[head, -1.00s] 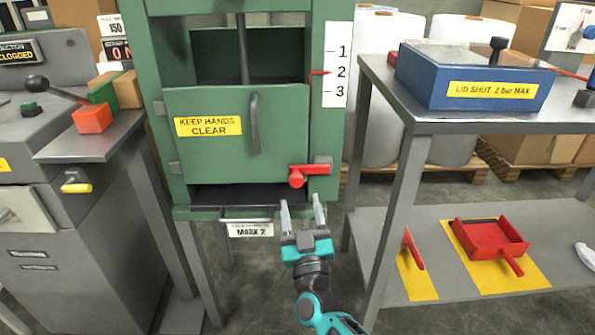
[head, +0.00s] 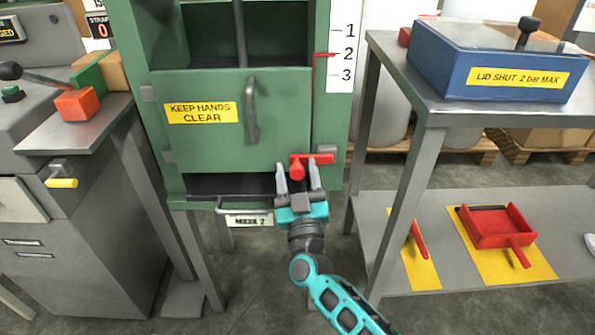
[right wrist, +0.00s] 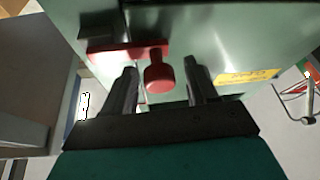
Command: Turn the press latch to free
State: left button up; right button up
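The press (head: 230,140) is green, with a door that carries a yellow KEEP HANDS CLEAR label and a dark vertical handle. Its red latch (head: 312,160) sits at the door's lower right; the bar lies level across the door edge, with a round red knob. In the right wrist view the latch (right wrist: 128,52) is just ahead, its knob between the fingers but nearer the camera's middle. My right gripper (head: 297,176) is open, its fingertips either side of the knob. I cannot tell whether they touch it. My left gripper is not in view.
A grey table (head: 430,110) with a blue lidded box (head: 490,62) stands at right. Its lower shelf holds a red tray (head: 497,227) on yellow. A grey machine (head: 60,220) with an orange block (head: 76,104) stands at left.

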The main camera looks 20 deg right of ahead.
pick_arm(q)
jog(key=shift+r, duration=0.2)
pick_arm(e)
grip_shut()
jog(key=shift+r, duration=0.1)
dwell(0.4)
